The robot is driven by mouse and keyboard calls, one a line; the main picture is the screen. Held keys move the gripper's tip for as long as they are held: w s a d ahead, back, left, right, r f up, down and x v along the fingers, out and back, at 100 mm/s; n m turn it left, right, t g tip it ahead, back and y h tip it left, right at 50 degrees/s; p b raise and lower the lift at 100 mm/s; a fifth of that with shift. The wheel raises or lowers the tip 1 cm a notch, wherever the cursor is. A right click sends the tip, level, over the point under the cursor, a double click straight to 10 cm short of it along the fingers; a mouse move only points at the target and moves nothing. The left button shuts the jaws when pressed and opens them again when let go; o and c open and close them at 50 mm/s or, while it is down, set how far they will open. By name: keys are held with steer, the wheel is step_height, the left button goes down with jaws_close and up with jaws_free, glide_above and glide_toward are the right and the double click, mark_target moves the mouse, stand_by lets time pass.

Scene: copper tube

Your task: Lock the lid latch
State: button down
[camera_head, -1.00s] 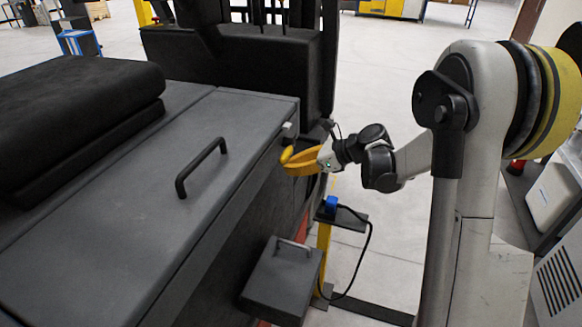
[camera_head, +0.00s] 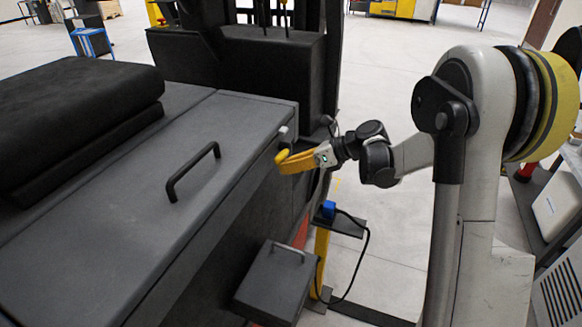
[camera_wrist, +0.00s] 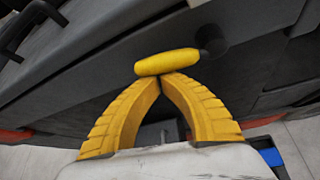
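The grey lid (camera_head: 130,190) lies flat and closed on the dark box, with a black bar handle (camera_head: 193,172) on top. The latch has a yellow grip (camera_wrist: 167,62) on a dark round pivot (camera_wrist: 212,40) at the box's side; the grip also shows in the head view (camera_head: 282,156). My gripper (camera_wrist: 165,80) has yellow ribbed fingers whose tips meet just below the yellow grip in the wrist view. The grip lies across the tips, not between them; whether they touch it is unclear. My gripper also shows beside the box (camera_head: 286,164).
A small pale fitting (camera_head: 286,134) sits near the lid's edge. A black padded block (camera_head: 75,110) lies at left. A dark step-like box (camera_head: 273,283) and a stand with a blue connector (camera_head: 328,209) and cable are below my gripper. Open floor lies behind my arm.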

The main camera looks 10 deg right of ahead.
step_height(320, 180, up, 3)
steer(key=shift+w+d+f+m+g+y+p, duration=0.1)
steer(key=shift+f+m+g+y+p, duration=0.05)
steer(key=shift+m+g+y+p, duration=0.65)
steer(key=shift+w+d+r+p, duration=0.1)
steer(key=shift+w+r+p, duration=0.05)
steer(key=shift+r, duration=0.3)
steer(key=shift+w+r+p, duration=0.1)
steer(key=shift+r+p, duration=0.05)
steer(key=shift+r, duration=0.25)
steer(key=shift+w+d+r+m+p, duration=0.2)
steer(key=shift+w+r+m+p, duration=0.1)
steer(key=shift+r+m, duration=0.3)
steer(key=shift+w+d+r+p, duration=0.4)
steer(key=shift+w+r, duration=0.05)
steer(key=shift+r, duration=0.15)
steer(key=shift+w+d+r+p, duration=0.3)
steer(key=shift+w+d+r, duration=0.05)
steer(key=shift+w, duration=0.15)
steer(key=shift+w+d+r+p, duration=0.3)
steer(key=shift+w+d+r, duration=0.05)
steer(key=shift+w, duration=0.15)
steer(key=shift+w+d+r, duration=0.1)
steer(key=shift+r, duration=0.05)
